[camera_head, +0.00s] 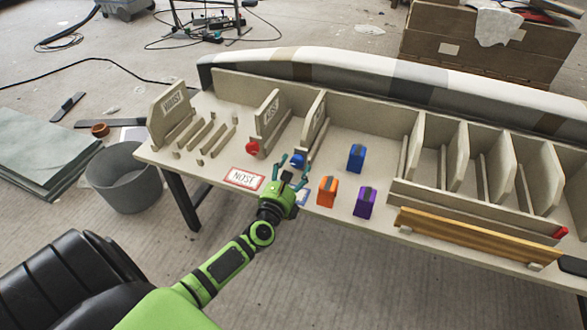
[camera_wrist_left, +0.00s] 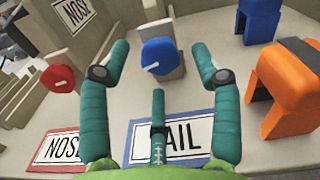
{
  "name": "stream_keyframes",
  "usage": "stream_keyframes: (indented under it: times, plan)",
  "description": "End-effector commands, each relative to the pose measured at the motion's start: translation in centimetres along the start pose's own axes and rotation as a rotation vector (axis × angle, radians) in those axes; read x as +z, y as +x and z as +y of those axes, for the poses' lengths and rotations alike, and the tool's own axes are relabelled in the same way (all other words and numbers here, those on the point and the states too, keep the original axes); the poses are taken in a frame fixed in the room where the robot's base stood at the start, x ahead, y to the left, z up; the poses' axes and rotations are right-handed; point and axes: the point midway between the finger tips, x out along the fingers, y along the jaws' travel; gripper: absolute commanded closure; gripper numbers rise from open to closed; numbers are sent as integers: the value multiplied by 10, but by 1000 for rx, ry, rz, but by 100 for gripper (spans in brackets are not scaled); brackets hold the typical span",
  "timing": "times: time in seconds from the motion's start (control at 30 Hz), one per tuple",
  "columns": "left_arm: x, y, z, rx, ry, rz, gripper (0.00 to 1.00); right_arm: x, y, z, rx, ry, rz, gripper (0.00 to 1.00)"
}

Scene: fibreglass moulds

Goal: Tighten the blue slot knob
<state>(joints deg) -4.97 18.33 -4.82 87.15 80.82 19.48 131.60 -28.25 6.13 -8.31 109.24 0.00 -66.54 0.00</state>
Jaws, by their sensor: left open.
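The blue slot knob (camera_head: 297,160) is mounted on the front of an upright slot panel on the bench. In the left wrist view the blue knob (camera_wrist_left: 161,56) is a round disc with a pale bar across it. My left gripper (camera_head: 294,172) is open, with its teal fingers reaching toward the knob. In the left wrist view the gripper's fingertips (camera_wrist_left: 161,60) lie on either side of the knob, apart from it. A blue-edged TAIL label (camera_wrist_left: 170,138) lies below the fingers. The right gripper is not in view.
A red knob (camera_head: 252,148) and a red-edged NOSE label (camera_head: 244,179) are to the left. Blue (camera_head: 356,158), orange (camera_head: 327,191) and purple (camera_head: 365,202) blocks stand to the right. A wooden rail (camera_head: 475,238) lies along the front edge.

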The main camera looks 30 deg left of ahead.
Motion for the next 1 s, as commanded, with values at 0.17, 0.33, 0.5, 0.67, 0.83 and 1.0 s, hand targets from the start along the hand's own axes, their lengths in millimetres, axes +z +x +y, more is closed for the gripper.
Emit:
stream_keyframes:
  times: [0.17,0.33,0.5,0.67,0.83,1.0]
  plan:
    - [0,9,0,0,1,0,36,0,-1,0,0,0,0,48]
    - [0,9,0,0,1,0,36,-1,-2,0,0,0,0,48]
    - [0,8,0,0,1,0,88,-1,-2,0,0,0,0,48]
    - [0,9,0,-1,2,0,92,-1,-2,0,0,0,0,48]
    - [1,9,0,-1,15,-1,92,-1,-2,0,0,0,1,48]
    - [1,9,0,0,69,-1,92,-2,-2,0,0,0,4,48]
